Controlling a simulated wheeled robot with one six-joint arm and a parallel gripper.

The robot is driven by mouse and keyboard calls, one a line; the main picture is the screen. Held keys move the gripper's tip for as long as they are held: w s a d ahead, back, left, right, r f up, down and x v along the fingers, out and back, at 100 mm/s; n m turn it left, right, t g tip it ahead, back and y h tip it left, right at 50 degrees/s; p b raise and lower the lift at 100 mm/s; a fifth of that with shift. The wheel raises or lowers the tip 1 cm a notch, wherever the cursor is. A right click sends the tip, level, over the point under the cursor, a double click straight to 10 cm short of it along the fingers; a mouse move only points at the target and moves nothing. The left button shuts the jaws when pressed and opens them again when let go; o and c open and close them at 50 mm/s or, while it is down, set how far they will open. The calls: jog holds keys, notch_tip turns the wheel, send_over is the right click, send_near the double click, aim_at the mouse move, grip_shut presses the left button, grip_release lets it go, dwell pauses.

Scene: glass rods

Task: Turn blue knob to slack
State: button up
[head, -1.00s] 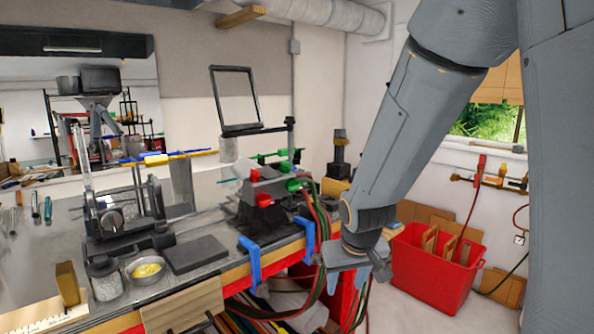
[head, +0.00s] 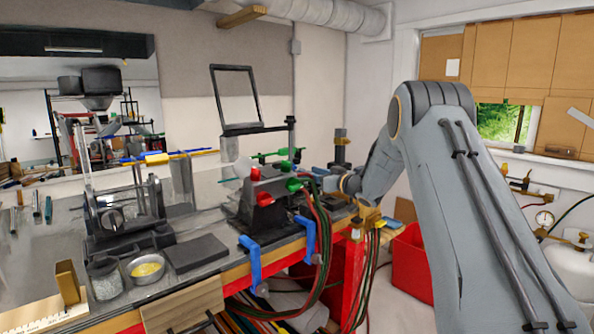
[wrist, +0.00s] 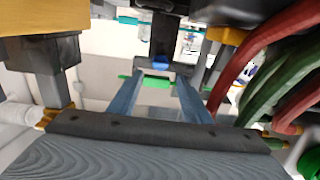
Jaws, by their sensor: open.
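A small blue piece (wrist: 161,66), which looks like the blue knob, shows in the wrist view beyond my fingertips, below a dark upright part. A green piece (wrist: 157,82) lies just in front of it in the picture. My gripper (wrist: 157,92) is open, its two blue-grey fingers on either side of this line of sight. I cannot tell whether they touch anything. In the head view my gripper (head: 331,183) is at the right of the dark torch (head: 262,200) with red and green knobs. The blue knob cannot be made out there.
Red and green hoses (wrist: 275,65) run close along the right of my gripper. A dark block on a post (wrist: 45,60) stands close at left. Blue clamps (head: 250,262) grip the bench front edge. A red bin (head: 411,262) is on the floor.

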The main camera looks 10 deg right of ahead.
aim_at(294, 167)
jog(key=p+x, duration=0.2)
jog(key=x, duration=0.5)
jog(key=shift+w+a, duration=0.1)
jog(key=c, duration=1)
